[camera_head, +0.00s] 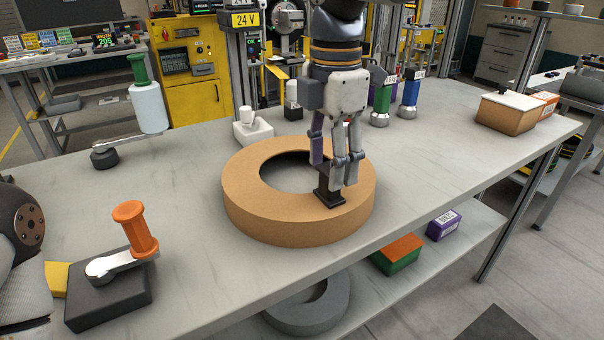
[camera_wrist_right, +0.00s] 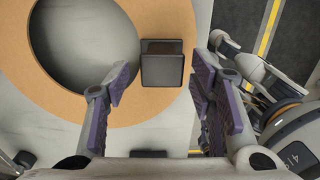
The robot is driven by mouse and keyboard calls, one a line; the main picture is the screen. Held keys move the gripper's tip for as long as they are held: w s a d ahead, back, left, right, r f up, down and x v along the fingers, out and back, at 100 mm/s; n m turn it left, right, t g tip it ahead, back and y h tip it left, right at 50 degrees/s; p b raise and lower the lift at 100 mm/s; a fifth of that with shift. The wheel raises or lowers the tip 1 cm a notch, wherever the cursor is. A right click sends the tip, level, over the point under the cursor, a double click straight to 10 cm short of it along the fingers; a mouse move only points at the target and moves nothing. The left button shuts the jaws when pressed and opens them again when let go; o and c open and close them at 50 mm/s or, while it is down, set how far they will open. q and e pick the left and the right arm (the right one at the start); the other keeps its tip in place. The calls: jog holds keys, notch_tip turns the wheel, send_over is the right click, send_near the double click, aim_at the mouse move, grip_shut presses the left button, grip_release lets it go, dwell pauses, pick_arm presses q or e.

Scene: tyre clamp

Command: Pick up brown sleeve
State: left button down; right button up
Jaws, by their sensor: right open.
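The brown sleeve (camera_head: 255,215) is a large, thick orange-brown ring lying flat on the grey table (camera_head: 450,150). It also fills the upper left of the right wrist view (camera_wrist_right: 85,105). A small black block (camera_head: 327,196) shows on the ring's right part, between the fingers in the right wrist view (camera_wrist_right: 162,69). My right gripper (camera_head: 343,178) points down over that part of the ring. Its fingers are apart, one on each side of the block, with gaps visible. I cannot tell whether the fingertips touch the ring. My left gripper is out of view.
An orange-handled black clamp (camera_head: 135,228) stands at the front left. A green-capped white bottle-like part (camera_head: 148,105) is behind it. A white fixture (camera_head: 252,130) stands behind the ring, and blue (camera_head: 410,95) and green parts are to the right. The table's right middle is clear.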

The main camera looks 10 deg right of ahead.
notch_tip(320, 180, down, 4)
jog(key=shift+s+d+f, duration=0.1)
jog(key=shift+d+f, duration=0.05)
jog(key=shift+f, duration=0.05)
jog(key=shift+r, duration=0.1)
grip_shut()
